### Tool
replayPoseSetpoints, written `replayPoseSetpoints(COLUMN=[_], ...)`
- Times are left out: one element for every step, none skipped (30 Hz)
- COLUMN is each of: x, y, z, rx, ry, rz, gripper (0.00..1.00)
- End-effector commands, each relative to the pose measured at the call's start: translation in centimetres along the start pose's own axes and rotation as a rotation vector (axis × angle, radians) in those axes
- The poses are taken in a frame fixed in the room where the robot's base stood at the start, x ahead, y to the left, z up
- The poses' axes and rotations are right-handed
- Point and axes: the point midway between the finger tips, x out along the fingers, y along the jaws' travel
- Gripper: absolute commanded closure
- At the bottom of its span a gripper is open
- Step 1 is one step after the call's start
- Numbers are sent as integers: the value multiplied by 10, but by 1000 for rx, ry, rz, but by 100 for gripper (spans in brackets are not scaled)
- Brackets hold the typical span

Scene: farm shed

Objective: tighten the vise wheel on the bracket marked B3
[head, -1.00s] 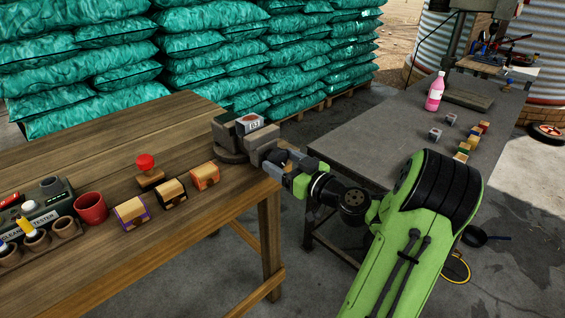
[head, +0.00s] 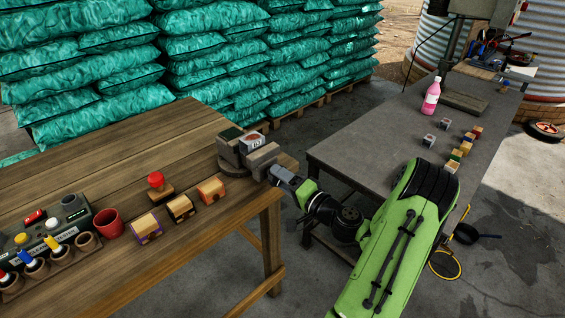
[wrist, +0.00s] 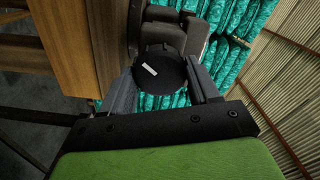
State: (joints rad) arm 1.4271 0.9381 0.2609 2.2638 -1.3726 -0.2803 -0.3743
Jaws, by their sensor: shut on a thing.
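The grey vise (head: 262,160) stands on a round base at the right corner of the wooden table. A bracket with a small white label (head: 251,141) is in its jaws; the label is too small to read. My gripper (head: 282,175) is at the vise's near right side. In the wrist view the dark round vise wheel (wrist: 158,84), with a white mark on its face, sits between the fingers of my gripper (wrist: 164,78), which is shut on it. The wheel is mostly hidden in the head view.
The wooden table (head: 100,160) holds a red knob (head: 156,181), several small blocks (head: 180,207), a red cup (head: 109,223) and a tester rack (head: 55,240). A grey bench (head: 370,140) with a pink bottle (head: 431,97) stands to the right. Stacked teal sacks (head: 210,50) are behind.

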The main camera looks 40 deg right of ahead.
Motion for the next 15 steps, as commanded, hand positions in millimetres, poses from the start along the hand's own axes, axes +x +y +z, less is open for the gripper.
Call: replayPoseSetpoints(x=[-1, -1, -1, -1, -1, -1, -1, -1, -1, -1, -1, -1, -1, -1, -1], y=[-8, -8, -8, -8, -8, -8, -8, -8, -8, -8, -8, -8, -8, -7, -7], z=[-2, -2, -2, -2, -2, -2, -2, -2, -2, -2, -2, -2, -2, -2, -2], rx=[115, 183, 273, 340, 406, 494, 562, 630, 722, 792, 865, 964, 1037, 1107, 1195], ry=[-2, -1, -1, -1, -1, -1, -1, 0, 0, 1, 1, 1, 1, 0, 0], rz=[3, 2, 2, 2, 2, 2, 2, 3, 3, 2, 3, 2, 2, 2, 1], gripper=[78, 78, 78, 78, 78, 78, 78, 78, 78, 78, 78, 78, 78, 78, 78])
